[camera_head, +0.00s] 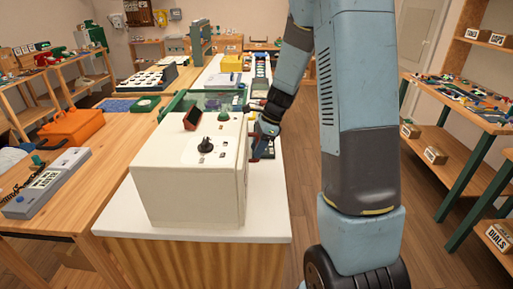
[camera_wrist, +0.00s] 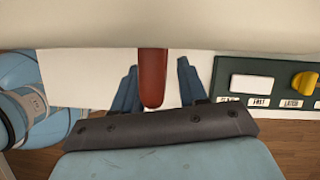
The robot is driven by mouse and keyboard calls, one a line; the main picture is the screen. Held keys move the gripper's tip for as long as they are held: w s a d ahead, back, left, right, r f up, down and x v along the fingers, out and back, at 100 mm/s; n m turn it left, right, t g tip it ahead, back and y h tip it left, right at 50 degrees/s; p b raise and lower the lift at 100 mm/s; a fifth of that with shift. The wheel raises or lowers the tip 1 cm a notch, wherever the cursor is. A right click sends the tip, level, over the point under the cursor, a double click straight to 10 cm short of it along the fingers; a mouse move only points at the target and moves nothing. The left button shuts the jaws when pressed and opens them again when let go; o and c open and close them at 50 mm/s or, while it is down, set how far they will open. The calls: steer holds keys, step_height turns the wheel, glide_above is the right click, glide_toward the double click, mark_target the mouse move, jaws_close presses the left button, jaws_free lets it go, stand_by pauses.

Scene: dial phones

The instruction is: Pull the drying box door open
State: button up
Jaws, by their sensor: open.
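The cream drying box (camera_head: 187,180) stands on the near end of a white-topped bench, with a black knob (camera_head: 207,144) on its top. Its right side faces my arm and shows only edge-on, so I cannot clearly tell the door's position. My gripper (camera_head: 260,143) is beside that right side. In the wrist view, the box's cream face (camera_wrist: 160,24) fills the top. A dark red handle (camera_wrist: 152,80) sticks out from it between the two blue fingers of my gripper (camera_wrist: 158,84). The fingers are open, with a gap showing on both sides of the handle.
A dark green panel (camera_wrist: 270,67) with a white and a yellow control lies to the right in the wrist view. A small red-framed item (camera_head: 192,118) sits on the box's top. A wooden table (camera_head: 110,170) stands left. Open floor (camera_head: 300,165) lies right of the bench.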

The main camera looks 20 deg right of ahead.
jaws_close()
stand_by(0.4)
